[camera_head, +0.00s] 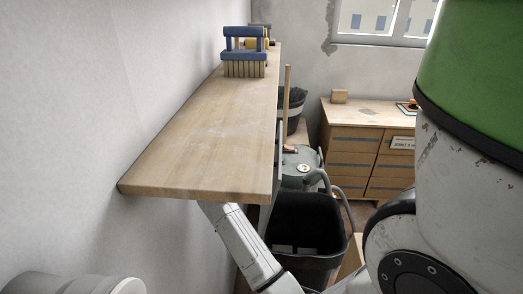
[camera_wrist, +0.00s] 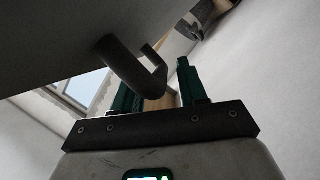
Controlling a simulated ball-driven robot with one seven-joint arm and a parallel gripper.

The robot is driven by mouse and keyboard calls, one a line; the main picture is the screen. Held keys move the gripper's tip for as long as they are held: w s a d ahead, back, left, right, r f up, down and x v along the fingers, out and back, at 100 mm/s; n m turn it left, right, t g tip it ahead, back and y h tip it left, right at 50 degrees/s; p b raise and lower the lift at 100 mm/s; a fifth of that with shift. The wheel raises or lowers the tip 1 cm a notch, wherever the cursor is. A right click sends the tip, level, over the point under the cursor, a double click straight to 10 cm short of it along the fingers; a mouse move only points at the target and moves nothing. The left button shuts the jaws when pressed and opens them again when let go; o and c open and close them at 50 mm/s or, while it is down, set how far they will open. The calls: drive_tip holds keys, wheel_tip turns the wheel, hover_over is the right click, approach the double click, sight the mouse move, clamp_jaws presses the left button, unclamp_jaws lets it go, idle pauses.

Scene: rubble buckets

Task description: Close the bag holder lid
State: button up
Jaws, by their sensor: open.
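In the wrist view a large dark grey panel (camera_wrist: 60,40) fills the upper left; it may be the bag holder lid, but I cannot tell for sure. A dark bent handle (camera_wrist: 122,62) sticks out from it. My gripper (camera_wrist: 156,82) is open, with one green finger on each side of the handle's bent end. I cannot tell whether either finger touches it. In the head view my arm goes under the wooden board, and my gripper and the bag holder lid cannot be made out there.
A black bin (camera_head: 305,225) and a grey-green canister with a hose (camera_head: 301,172) stand beyond. A wooden drawer cabinet (camera_head: 362,150) stands at the back right.

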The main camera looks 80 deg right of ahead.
drive_tip(key=shift+c, duration=0.2)
clamp_jaws()
idle(0.5)
